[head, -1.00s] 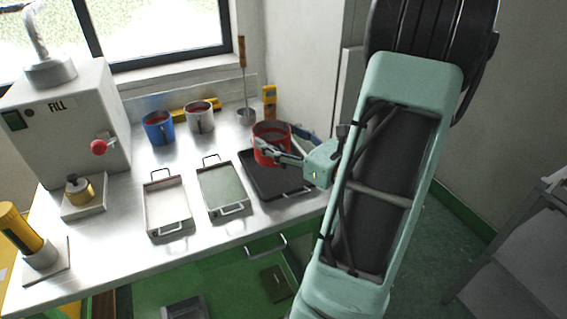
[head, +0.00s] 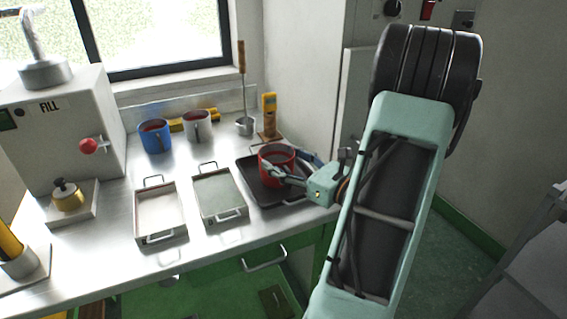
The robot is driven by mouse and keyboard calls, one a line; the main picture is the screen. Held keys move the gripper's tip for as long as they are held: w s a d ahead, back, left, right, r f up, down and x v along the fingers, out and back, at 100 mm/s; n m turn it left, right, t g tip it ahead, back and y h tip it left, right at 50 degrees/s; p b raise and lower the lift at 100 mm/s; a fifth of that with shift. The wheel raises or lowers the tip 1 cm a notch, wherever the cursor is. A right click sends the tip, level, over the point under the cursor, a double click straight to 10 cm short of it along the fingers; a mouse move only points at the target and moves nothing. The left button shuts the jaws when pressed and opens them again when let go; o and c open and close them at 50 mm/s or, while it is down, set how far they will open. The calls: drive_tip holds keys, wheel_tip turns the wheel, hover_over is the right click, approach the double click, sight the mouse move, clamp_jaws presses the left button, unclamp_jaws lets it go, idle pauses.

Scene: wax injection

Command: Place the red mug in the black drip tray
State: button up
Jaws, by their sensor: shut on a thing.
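The red mug (head: 275,163) is upright at the black drip tray (head: 251,175), over its middle. I cannot tell whether its base touches the tray floor. My gripper (head: 280,172) reaches in from the right and is shut on the red mug, with one finger showing across its near side. The far finger is mostly hidden by the mug. The tray lies flat on the steel bench, and its right part is partly hidden by the mug and gripper.
Left of the black tray lie a grey-green tray (head: 219,212) and a white tray (head: 160,234). A ladle cup (head: 244,126) and a yellow device (head: 269,112) stand behind the black tray.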

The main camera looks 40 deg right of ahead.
drive_tip(key=o, duration=1.6)
drive_tip(key=shift+f, duration=0.1)
drive_tip(key=shift+r, duration=0.25)
drive_tip(key=s, duration=0.4)
drive_tip(key=s+d, duration=0.1)
drive_tip(key=s, duration=0.7)
drive_tip(key=shift+d+p, duration=0.35)
drive_tip(key=shift+d, duration=0.05)
